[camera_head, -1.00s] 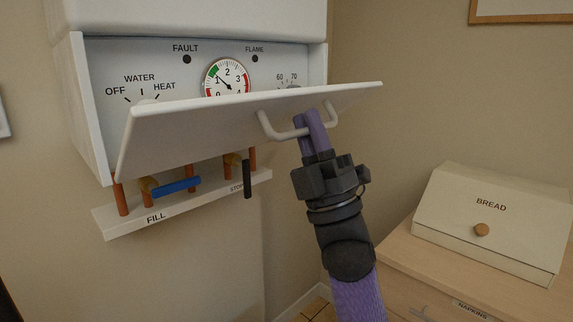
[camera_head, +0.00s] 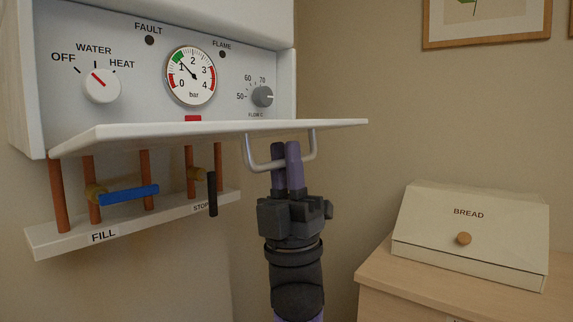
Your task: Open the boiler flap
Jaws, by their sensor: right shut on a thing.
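The boiler (camera_head: 120,25) is a white box on the wall at the left. Its white flap (camera_head: 215,129) is folded down and sticks out about level, seen nearly edge-on. The panel behind it shows, with a water knob (camera_head: 102,86), a pressure gauge (camera_head: 191,76) and a grey flow knob (camera_head: 262,97). A wire handle (camera_head: 250,155) hangs under the flap. My right gripper (camera_head: 286,160) is below the flap with its purple fingers shut on the handle. My left gripper is not in view.
Below the boiler are copper pipes with a blue lever (camera_head: 128,195), a black lever (camera_head: 212,194) and a white ledge (camera_head: 60,236). A bread box (camera_head: 470,235) stands on a wooden cabinet (camera_head: 385,285) at the right. The air between gripper and cabinet is clear.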

